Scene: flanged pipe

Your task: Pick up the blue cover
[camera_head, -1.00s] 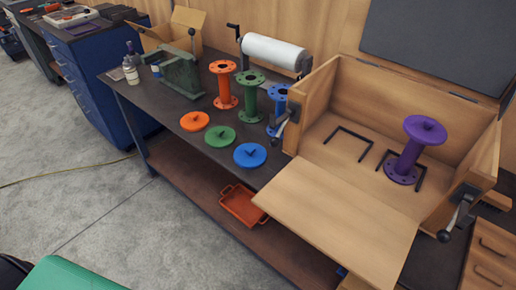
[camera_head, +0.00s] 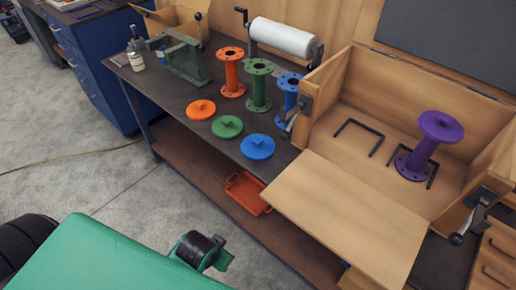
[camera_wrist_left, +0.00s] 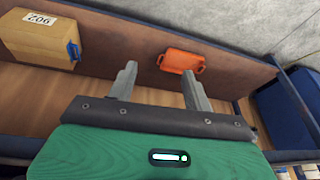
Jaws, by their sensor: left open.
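The blue cover (camera_head: 257,146) is a round disc with a small knob. It lies flat on the dark bench top near the front edge, right of the green cover (camera_head: 227,127) and the orange cover (camera_head: 201,109). My left gripper (camera_wrist_left: 158,78) is open and empty in the left wrist view, its two grey fingers apart over the lower shelf. In the head view my green left arm comes in at the lower left, apart from the bench; its fingertips are not clear there. The blue cover is not in the wrist view. My right gripper is not in view.
Orange, green and blue flanged pipes (camera_head: 259,88) stand behind the covers. A wooden box (camera_head: 345,195) with a purple capped pipe (camera_head: 425,150) stands at right, its front flap beside the blue cover. An orange tray (camera_head: 247,193) is on the lower shelf.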

